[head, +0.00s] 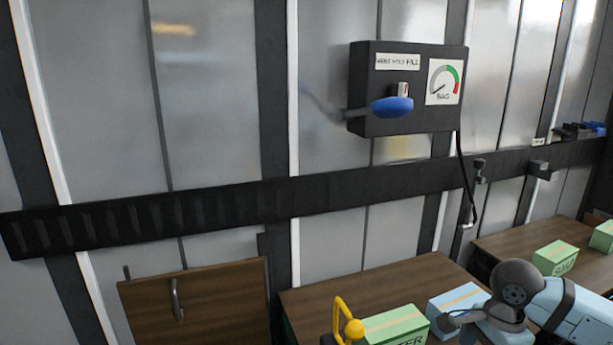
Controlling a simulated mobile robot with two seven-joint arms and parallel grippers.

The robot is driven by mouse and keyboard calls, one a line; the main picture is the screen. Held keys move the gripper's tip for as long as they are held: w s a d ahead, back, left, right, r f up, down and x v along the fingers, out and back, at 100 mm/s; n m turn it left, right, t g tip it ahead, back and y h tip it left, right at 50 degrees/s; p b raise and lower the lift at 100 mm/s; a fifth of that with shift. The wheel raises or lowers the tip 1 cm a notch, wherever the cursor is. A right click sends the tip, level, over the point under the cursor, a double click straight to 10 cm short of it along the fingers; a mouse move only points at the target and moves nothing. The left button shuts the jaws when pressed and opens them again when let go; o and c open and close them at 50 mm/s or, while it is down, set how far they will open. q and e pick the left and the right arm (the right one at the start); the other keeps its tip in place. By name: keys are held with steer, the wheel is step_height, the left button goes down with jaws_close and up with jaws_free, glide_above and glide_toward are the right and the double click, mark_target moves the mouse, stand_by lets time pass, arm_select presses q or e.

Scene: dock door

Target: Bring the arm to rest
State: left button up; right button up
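A light-blue and grey arm (515,285), which looks like my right arm, comes in at the lower right, bent at a round grey joint. Its end is low in the picture, over or in front of the boxes; I cannot make out gripper fingers there. My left arm and gripper are not in view.
A dark control box (408,88) with a blue knob and a gauge marked BAG hangs on the wall above a black rail (225,205). A wooden panel (205,298) leans at the left. A dark cable (463,170) hangs from the control box.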

steer(key=s+a+f+m+y, duration=0.2)
steer(key=s+a+m+y, duration=0.75)
steer(key=a+y, duration=0.35)
steer(key=s+d+f+m+t+h, duration=0.45)
steer(key=d+f+m, duration=0.35)
steer(key=m, duration=0.9)
steer(key=s+d+f+m+t+h, duration=0.5)
steer(key=d+f+m, duration=0.3)
steer(key=m, duration=1)
steer(key=w+a+r+m+t, duration=0.15)
steer(key=a+m, duration=0.25)
steer(key=a, duration=0.5)
steer(key=w+a+m+t, duration=0.15)
steer(key=a+m, duration=0.25)
steer(key=a, duration=0.5)
arm_select(q)
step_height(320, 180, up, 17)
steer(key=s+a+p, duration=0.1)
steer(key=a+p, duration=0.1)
steer(key=p, duration=2.5)
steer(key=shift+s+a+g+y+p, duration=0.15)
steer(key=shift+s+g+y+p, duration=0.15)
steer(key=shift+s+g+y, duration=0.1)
arm_select(e)
step_height(320, 180, up, 18)
steer(key=s+d+h, duration=0.1)
steer(key=d, duration=0.1)
steer(key=shift+s+d+f+g, duration=0.2)
steer(key=shift+s+g, duration=0.05)
steer(key=shift+g, duration=0.2)
